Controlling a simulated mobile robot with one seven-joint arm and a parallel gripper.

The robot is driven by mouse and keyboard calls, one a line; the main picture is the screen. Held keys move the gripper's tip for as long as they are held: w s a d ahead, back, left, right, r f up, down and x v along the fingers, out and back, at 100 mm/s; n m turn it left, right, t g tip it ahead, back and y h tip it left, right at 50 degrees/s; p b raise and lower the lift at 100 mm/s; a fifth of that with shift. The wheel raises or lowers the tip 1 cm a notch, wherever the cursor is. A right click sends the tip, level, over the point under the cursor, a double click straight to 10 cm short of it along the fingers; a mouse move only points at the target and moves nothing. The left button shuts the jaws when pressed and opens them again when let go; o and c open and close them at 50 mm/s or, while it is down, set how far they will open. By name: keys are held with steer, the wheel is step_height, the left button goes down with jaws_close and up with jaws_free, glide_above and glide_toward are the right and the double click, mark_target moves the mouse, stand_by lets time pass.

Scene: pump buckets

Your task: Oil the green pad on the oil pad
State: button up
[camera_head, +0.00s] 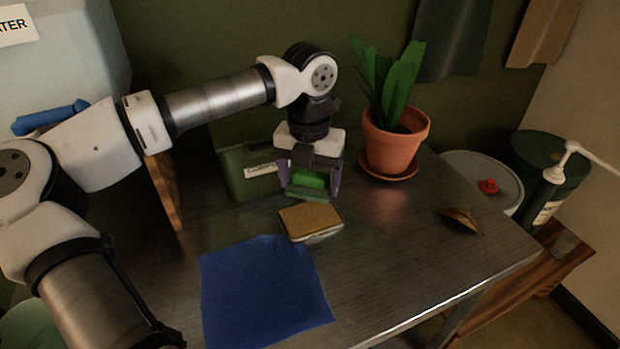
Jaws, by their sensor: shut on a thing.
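The green pad (309,182) is between the fingers of my gripper (309,184), which points down and is shut on it. It is held just behind a flat tan pad in a shallow tray, the oil pad (310,221), on the metal table. The green pad appears above the table and apart from the oil pad, though the exact height is hard to tell. A green box (246,172) with a pale label stands behind and to the left of my gripper, partly hidden by it.
A blue cloth (264,292) lies at the front left of the metal table (400,260). A potted plant (394,140) on a saucer stands to the right of my gripper. A dry leaf (461,220) lies near the right edge. Drums and a white pump (562,165) are beyond it.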

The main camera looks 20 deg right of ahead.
mark_target(309, 218)
steer(key=shift+a+f, duration=0.1)
steer(key=shift+f+b, duration=1.7)
steer(key=shift+f, duration=1.25)
steer(key=shift+f+b, duration=0.55)
steer(key=shift+b, duration=0.2)
stand_by(0.5)
steer(key=shift+r+p, duration=1.85)
steer(key=shift+r, duration=1.7)
step_height(309, 218, down, 7)
steer(key=b, duration=0.3)
steer(key=shift+b, duration=0.4)
